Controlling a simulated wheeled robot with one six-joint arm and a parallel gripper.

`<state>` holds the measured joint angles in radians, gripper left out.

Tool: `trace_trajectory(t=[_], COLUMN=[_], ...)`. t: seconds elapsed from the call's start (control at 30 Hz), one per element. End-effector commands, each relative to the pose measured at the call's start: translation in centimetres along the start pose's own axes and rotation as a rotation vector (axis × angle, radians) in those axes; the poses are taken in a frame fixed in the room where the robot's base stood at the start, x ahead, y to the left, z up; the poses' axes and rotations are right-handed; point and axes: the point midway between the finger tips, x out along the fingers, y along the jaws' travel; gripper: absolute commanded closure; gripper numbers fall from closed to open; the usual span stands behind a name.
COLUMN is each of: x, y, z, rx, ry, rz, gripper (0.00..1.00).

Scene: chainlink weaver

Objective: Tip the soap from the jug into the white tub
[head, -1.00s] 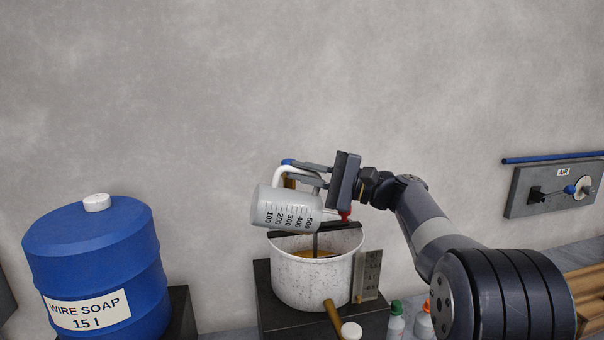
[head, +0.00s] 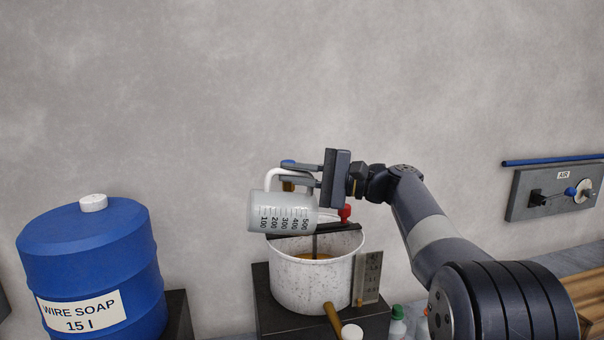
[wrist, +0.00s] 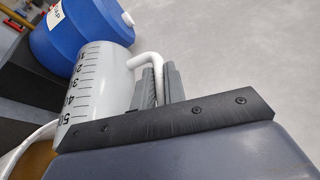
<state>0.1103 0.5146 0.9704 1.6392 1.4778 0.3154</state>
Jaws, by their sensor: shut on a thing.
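The jug (head: 284,211) is a pale, translucent measuring jug with black marks from 100 to 500. It lies nearly on its side, mouth to the right, above the white tub's back left rim. My gripper (head: 300,175) is shut on its white handle; the handle also shows between the fingers in the wrist view (wrist: 148,62). The white tub (head: 300,287) is speckled and holds amber liquid (head: 312,256). In the wrist view, the tub's rim (wrist: 18,150) shows at the lower left. I see no clear stream from the jug, and its inside is hidden.
A blue drum (head: 95,255) labelled wire soap stands at left. The tub sits on a dark block (head: 265,315) with a grey gauge plate (head: 368,278) beside it and a brass pipe (head: 332,318) in front. Small bottles (head: 398,322) stand at right. An AIR panel (head: 555,190) is on the wall.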

Motion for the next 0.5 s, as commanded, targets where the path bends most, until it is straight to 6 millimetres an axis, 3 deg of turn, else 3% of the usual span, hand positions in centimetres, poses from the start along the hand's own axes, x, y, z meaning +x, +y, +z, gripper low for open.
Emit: trace_trajectory(t=[0.2, 0.5], x=[2.8, 5.9], y=[0.9, 3.7], z=[1.1, 1.8], rx=[-0.083, -0.192], ry=[0.035, 0.088], rz=[0.183, 0.440], gripper=[1.00, 1.00])
